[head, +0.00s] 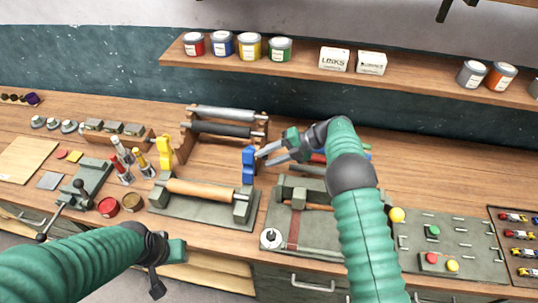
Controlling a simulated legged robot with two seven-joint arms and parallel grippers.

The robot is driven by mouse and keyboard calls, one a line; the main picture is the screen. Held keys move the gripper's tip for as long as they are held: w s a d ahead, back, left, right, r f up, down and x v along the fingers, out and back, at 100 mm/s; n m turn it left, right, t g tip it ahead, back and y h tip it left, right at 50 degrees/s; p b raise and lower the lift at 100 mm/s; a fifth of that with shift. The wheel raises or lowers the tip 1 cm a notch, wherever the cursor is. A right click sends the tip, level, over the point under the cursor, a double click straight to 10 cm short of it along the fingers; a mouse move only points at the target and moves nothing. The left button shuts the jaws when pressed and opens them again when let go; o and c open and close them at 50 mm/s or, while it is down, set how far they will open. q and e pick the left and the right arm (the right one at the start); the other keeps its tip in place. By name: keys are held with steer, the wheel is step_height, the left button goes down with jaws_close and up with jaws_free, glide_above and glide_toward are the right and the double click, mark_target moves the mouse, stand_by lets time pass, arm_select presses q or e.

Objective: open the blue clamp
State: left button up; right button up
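The blue clamp (248,166) stands upright at the right end of the rack, behind the green base with the wooden roller. My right gripper (263,158) is just to the right of it, with its two grey fingers apart and pointing left at the clamp. The fingertips are close to the clamp; I cannot tell if they touch it. Nothing shows between them. My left gripper (167,268) is low at the front, in front of the bench edge and far from the clamp. Its fingers are too unclear to tell their state.
A yellow clamp (165,151) stands at the rack's left end. The wooden roller (200,189) lies in front. The rack (224,122) holds grey and black rollers. A green press bed (320,226) is below my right arm. Cans (250,47) line the shelf above.

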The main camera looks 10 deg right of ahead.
steer(key=shift+o, duration=0.5)
steer(key=shift+a+r, duration=0.1)
steer(key=b+v, duration=0.4)
steer(key=v, duration=1.3)
steer(key=shift+w+f, duration=0.15)
steer(key=shift+f, duration=0.1)
